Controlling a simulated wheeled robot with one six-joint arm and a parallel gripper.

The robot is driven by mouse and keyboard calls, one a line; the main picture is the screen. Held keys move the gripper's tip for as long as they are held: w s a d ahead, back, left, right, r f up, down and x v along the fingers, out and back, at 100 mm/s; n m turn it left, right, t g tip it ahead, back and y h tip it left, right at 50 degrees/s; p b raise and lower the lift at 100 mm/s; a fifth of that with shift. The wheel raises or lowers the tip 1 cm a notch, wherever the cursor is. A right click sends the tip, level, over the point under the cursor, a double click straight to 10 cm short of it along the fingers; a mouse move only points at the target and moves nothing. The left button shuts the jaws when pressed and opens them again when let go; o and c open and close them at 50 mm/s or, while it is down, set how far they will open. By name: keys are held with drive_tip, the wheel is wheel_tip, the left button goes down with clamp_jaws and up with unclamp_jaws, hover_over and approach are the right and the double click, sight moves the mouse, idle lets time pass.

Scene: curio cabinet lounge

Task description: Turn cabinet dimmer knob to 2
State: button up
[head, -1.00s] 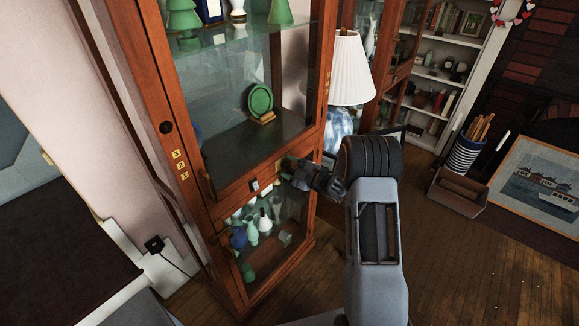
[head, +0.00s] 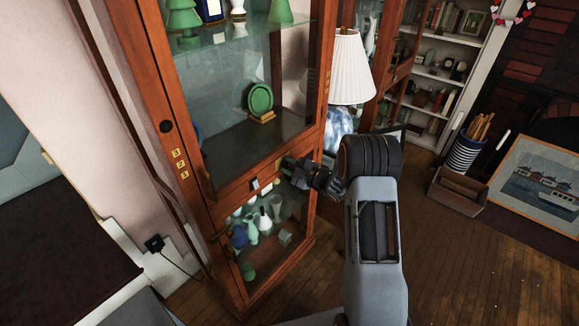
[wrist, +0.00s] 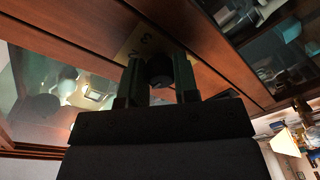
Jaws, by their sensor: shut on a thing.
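The wooden cabinet (head: 222,210) with glass panes stands in front of me. The dark, round dimmer knob (wrist: 160,69) sits on a brass plate (wrist: 143,40) on the cabinet's rail. The plate carries dark marks that I cannot read with certainty. My gripper (wrist: 159,80) has one finger on each side of the knob and is shut on it. In the head view, my gripper (head: 288,168) is at the right part of the rail, and it hides the knob. The knob's pointer is not visible, so I cannot tell its setting.
Vases (head: 252,230) stand behind the lower glass. A lamp (head: 346,68) is behind my arm. A box (head: 460,193) stands on the right.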

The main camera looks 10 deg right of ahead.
drive_tip(key=shift+m, duration=0.3)
drive_tip(key=m+b, duration=0.2)
drive_tip(key=m, duration=0.2)
drive_tip(key=shift+f+m, duration=0.1)
drive_tip(key=shift+m, duration=0.3)
drive_tip(key=m+t, duration=0.1)
drive_tip(key=m, duration=0.5)
drive_tip(key=shift+m+b, duration=0.3)
drive_tip(key=shift+b, duration=0.1)
drive_tip(key=o, duration=0.9)
drive_tip(key=shift+s, duration=0.1)
drive_tip(key=b+v, duration=0.1)
drive_tip(key=v, duration=1.2)
drive_tip(key=shift+s+d+b, duration=0.15)
drive_tip(key=shift+s+b, duration=0.1)
drive_tip(key=shift+b, duration=0.05)
